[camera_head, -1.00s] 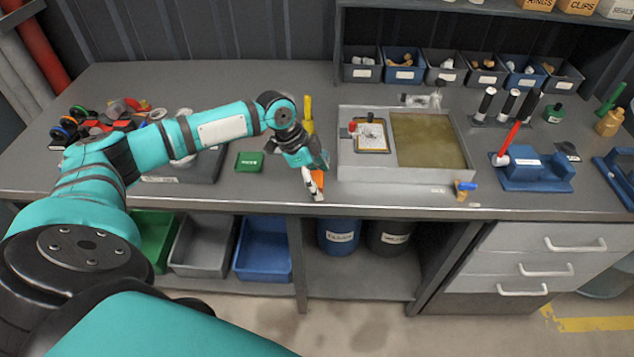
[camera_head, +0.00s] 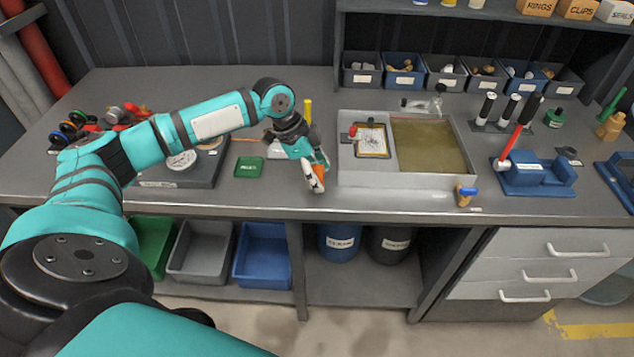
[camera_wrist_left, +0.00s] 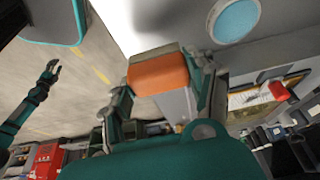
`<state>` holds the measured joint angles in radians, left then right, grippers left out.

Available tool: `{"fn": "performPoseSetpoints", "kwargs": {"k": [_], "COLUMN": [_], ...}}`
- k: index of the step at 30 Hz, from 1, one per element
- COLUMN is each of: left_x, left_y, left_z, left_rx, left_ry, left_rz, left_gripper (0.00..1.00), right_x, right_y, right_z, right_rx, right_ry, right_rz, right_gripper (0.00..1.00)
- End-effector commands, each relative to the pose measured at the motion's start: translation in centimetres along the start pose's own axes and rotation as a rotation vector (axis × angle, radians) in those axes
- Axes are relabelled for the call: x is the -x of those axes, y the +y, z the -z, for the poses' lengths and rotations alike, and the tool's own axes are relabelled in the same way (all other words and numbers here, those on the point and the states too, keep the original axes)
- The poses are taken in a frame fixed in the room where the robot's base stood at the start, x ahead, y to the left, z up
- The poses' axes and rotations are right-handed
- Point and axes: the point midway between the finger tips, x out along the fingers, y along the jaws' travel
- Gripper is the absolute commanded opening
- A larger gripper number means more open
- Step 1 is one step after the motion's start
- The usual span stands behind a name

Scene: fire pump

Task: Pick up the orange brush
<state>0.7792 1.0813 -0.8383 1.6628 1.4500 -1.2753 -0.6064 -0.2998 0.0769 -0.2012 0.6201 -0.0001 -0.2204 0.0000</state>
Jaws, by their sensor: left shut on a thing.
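The orange brush (camera_head: 319,169) is in my left gripper (camera_head: 314,166) near the front edge of the bench, just left of the grey tray. Its pale end points down. In the left wrist view the brush's orange block (camera_wrist_left: 160,74) sits between the two fingers of my left gripper (camera_wrist_left: 163,84), which are shut on it.
A small green box (camera_head: 249,167) lies left. A yellow upright thing (camera_head: 308,111) stands behind the wrist. A blue holder (camera_head: 535,175) is farther right. Bins sit below.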

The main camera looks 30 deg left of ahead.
Motion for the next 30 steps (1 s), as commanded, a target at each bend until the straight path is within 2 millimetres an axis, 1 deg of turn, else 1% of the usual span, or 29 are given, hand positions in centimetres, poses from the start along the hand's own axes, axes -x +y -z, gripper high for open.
{"fn": "performPoseSetpoints", "kwargs": {"k": [1,5,12,15,18,22,30], "left_x": [0.0,0.8,2.9,3.6,4.1,4.4,4.6], "left_y": [0.9,3.4,9.2,10.7,11.9,12.9,13.3], "left_z": [-0.8,-2.5,-5.7,-6.5,-7.1,-7.5,-7.7], "left_rx": [0.000,0.000,0.000,0.000,0.000,0.001,0.001], "left_ry": [-0.005,-0.007,-0.011,-0.009,-0.007,-0.003,0.000], "left_rz": [-0.002,-0.001,-0.002,-0.001,-0.001,-0.002,-0.002], "left_gripper": [0.24,0.24,0.24,0.24,0.24,0.24,0.24], "right_x": [-0.4,-1.1,-2.6,-2.9,-3.0,-3.1,-3.1], "right_y": [0.0,0.0,0.0,0.1,0.1,0.3,0.4], "right_z": [-0.1,-0.2,-0.3,-0.4,-0.4,-0.4,-0.4], "right_rx": [0.000,0.000,0.000,0.000,0.000,0.000,0.000], "right_ry": [-0.001,-0.001,-0.001,-0.001,-0.001,-0.002,-0.002], "right_rz": [0.000,0.000,-0.001,-0.001,-0.002,-0.004,-0.005], "right_gripper": [0.40,0.40,0.40,0.40,0.40,0.40,0.40]}}
